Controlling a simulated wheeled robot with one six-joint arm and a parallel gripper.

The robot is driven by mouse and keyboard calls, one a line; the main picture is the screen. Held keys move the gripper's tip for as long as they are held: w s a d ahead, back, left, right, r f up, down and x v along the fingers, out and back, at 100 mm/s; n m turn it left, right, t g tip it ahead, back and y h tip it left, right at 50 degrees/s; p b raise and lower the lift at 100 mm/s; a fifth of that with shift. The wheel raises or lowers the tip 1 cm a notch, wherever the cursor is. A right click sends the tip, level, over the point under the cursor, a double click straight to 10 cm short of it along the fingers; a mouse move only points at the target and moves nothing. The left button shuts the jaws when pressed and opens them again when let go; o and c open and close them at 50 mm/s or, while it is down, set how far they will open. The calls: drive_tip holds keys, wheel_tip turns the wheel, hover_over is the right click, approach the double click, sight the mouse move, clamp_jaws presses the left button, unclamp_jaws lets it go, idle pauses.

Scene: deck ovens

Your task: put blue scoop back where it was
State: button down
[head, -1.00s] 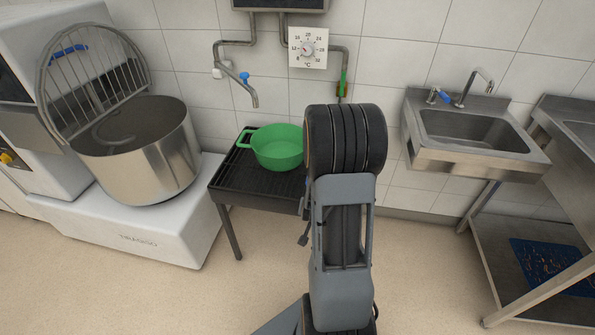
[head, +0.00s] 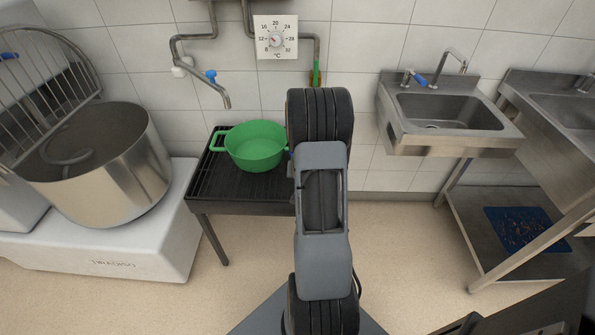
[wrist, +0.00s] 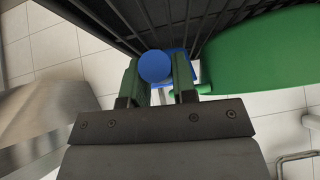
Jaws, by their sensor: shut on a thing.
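The blue scoop is in the wrist view, where its round blue handle end (wrist: 155,67) sits between the green fingers of my gripper (wrist: 158,86). My gripper is shut on it. More blue shows just behind the handle end, but most of the scoop is hidden. In the head view my own arm hides the gripper and nearly all of the scoop. A green pot (head: 256,147) stands on a black slatted stand (head: 240,188), left of my arm. In the wrist view the green pot (wrist: 265,50) is right of the scoop and the black slats (wrist: 125,18) lie beyond it.
A steel mixer bowl (head: 100,170) on a white base stands left. A wall sink (head: 445,113) and a steel table (head: 480,235) holding a blue mat (head: 520,228) are right. A tap (head: 222,93) hangs above the stand. Floor between stand and table is clear.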

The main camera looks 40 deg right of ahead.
drive_tip(key=shift+d+f+b, duration=0.4)
drive_tip(key=shift+f+b, duration=0.1)
drive_tip(key=shift+f, duration=0.15)
drive_tip(key=shift+s+f, duration=0.1)
drive_tip(key=shift+s, duration=0.1)
drive_tip(key=shift+w+a, duration=0.25)
drive_tip(key=shift+a, duration=0.05)
drive_tip(key=shift+f, duration=0.15)
drive_tip(key=c, duration=0.9)
unclamp_jaws()
drive_tip(key=shift+s, duration=0.1)
drive_tip(key=shift+r, duration=0.2)
